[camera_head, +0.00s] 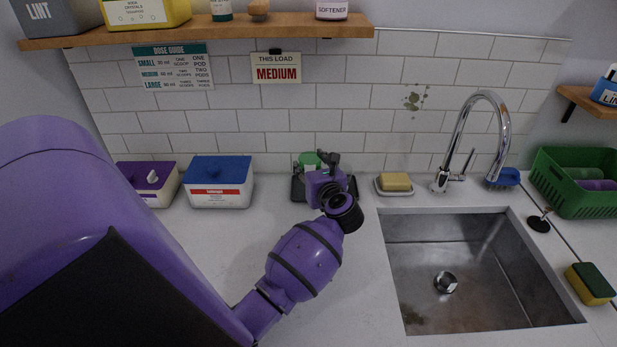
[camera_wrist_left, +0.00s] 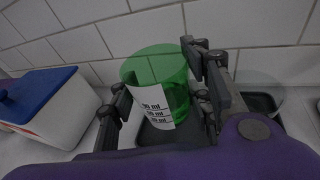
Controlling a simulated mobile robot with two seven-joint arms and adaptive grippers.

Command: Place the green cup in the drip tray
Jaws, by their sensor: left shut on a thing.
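The green cup (camera_head: 308,159) is a see-through cup at the back of the counter, partly hidden by my left gripper (camera_head: 324,162). In the left wrist view the green cup (camera_wrist_left: 158,66) stands upright with a white millilitre label. My left gripper (camera_wrist_left: 165,96) is shut on it, one finger on each side. The dark drip tray (camera_head: 298,190) lies under the cup against the tiled wall; its dark surface also shows in the left wrist view (camera_wrist_left: 150,136). I cannot tell whether the cup's base touches the tray. My right gripper is not in view.
A blue-lidded box (camera_head: 219,183) and a purple-lidded box (camera_head: 150,180) stand left of the tray. A soap dish with a yellow bar (camera_head: 395,182) is close on its right. A clear, glass-like shape (camera_wrist_left: 262,86) shows behind the right finger. The sink (camera_head: 470,270) lies at right.

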